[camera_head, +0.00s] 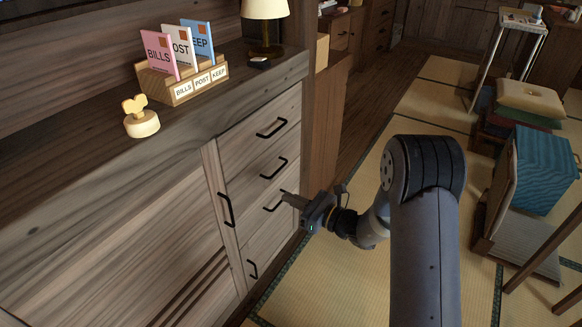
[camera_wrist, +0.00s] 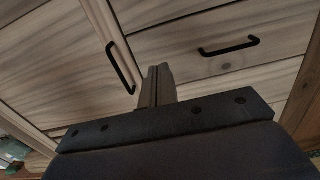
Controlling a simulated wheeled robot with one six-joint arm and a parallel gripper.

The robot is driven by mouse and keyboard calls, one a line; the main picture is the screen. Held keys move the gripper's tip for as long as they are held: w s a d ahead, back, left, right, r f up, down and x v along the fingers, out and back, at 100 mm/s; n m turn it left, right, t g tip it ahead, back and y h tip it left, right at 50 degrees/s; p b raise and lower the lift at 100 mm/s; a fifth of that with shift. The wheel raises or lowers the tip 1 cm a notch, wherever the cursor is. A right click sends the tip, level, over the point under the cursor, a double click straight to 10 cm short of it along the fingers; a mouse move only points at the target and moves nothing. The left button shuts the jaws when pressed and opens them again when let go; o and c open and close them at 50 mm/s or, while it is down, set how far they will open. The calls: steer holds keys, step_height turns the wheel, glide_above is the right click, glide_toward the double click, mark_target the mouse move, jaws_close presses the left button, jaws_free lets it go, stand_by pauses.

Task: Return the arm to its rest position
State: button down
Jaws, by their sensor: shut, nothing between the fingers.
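My gripper (camera_head: 284,196) is held out in front of the drawers of the wooden cabinet (camera_head: 90,235), near a black drawer handle (camera_head: 274,203). Its fingers are shut with nothing between them. My grey arm reaches up from the bottom of the head view and bends left toward the cabinet. In the wrist view the closed fingers (camera_wrist: 157,88) point toward the cabinet front. A vertical black handle (camera_wrist: 121,68) is to their left and a horizontal handle (camera_wrist: 229,47) is to their right. I cannot tell whether the fingertips touch the cabinet.
A letter rack (camera_head: 184,88) with three labelled cards, a wooden stamp-like piece (camera_head: 141,123) and a lamp (camera_head: 265,15) stand on the cabinet top. A blue box (camera_head: 541,170) and cushions (camera_head: 530,98) are at the right. The tatami floor (camera_head: 440,75) is clear behind my arm.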

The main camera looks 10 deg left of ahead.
mark_target(243, 177)
stand_by(0.3)
steer(key=b+x, duration=0.1)
steer(key=x, duration=1.2)
steer(key=shift+w+a, duration=0.1)
steer(key=shift+a, duration=0.15)
steer(key=shift+r, duration=0.15)
